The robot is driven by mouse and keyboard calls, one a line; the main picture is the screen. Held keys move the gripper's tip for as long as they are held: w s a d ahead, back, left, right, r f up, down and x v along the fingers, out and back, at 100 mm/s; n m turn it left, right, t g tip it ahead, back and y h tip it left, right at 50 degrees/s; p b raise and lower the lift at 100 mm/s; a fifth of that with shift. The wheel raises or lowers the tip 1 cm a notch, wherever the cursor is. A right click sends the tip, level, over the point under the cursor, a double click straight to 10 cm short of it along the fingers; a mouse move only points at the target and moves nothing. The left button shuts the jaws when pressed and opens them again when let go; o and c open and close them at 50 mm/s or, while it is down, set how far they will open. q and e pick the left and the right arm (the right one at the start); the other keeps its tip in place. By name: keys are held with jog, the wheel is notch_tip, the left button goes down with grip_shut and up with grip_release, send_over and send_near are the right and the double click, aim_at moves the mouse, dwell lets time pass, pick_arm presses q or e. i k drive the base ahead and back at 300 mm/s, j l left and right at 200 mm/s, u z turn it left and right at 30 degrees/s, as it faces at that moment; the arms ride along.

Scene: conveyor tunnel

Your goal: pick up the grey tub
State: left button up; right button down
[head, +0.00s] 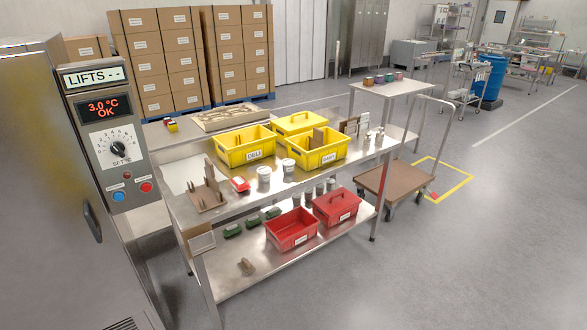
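I cannot tell for certain which thing is the grey tub. A pale grey-white tub (264,174) stands upright on the steel table's top, in front of the yellow DELI crate. A similar pale tub (289,166) stands just right of it. Small greyish cylinders (309,197) stand on the lower shelf behind the red boxes, partly hidden. Several small coloured tubs (378,79) stand on the far table, too small to tell apart fully. Neither of my grippers shows in the head view.
The steel table (225,212) also holds yellow crates (232,155), a brown rack (207,198) and a small red item (239,184). A red open box (291,240) and a red lidded box (337,213) sit below. A control cabinet (50,190) stands left. Floor is clear at front right.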

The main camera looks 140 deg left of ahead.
aim_at(288, 164)
jog(key=u, duration=4.8)
